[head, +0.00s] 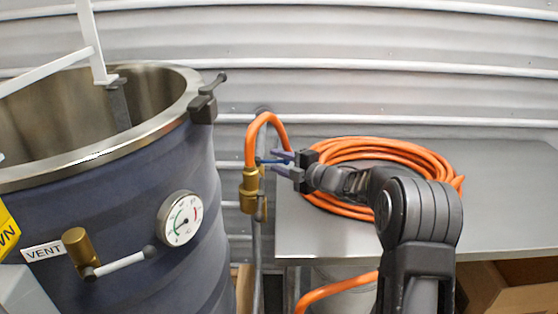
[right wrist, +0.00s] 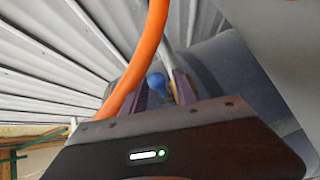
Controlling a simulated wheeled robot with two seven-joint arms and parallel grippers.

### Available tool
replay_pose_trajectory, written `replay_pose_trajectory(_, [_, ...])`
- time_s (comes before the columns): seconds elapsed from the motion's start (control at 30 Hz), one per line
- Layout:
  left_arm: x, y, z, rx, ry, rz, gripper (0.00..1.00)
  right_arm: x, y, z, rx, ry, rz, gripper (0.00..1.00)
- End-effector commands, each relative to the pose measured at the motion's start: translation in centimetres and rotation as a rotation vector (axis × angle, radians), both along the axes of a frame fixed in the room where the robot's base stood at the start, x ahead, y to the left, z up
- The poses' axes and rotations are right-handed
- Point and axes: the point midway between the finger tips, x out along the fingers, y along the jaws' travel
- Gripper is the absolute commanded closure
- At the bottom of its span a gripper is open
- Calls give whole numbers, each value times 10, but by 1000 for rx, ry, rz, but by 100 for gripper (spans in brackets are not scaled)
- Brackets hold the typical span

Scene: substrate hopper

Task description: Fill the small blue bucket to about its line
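In the head view, my right gripper (head: 281,163) is at a brass valve (head: 250,190) on an upright pipe. A thin blue lever (head: 266,161) reaches from the valve between its two fingers, which look apart. The right wrist view shows a rounded blue end (right wrist: 155,82) between the fingers (right wrist: 160,92); whether either finger touches it is unclear. An orange hose (head: 265,120) arches up from the valve. The small blue bucket and its line are in neither view. My left gripper is not in view.
A large dark blue vessel (head: 120,240) with a steel rim, dial gauge (head: 180,218) and vent valve (head: 76,245) stands left. A coiled orange hose (head: 400,150) lies on the metal table (head: 500,190). A cardboard box (head: 520,298) is beneath the table.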

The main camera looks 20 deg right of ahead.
Motion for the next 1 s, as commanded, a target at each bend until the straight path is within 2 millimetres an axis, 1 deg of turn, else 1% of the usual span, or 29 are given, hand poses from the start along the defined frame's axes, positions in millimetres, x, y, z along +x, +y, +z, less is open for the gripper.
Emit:
replay_pose_trajectory(0.23, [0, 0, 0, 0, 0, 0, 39, 0, 0, 0, 0, -1, 0, 66])
replay_pose_trajectory(0.63, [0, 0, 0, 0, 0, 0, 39, 0, 0, 0, 0, 0, -1, 99])
replay_pose_trajectory(1.0, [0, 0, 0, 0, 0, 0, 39, 0, 0, 0, 0, 0, -1, 100])
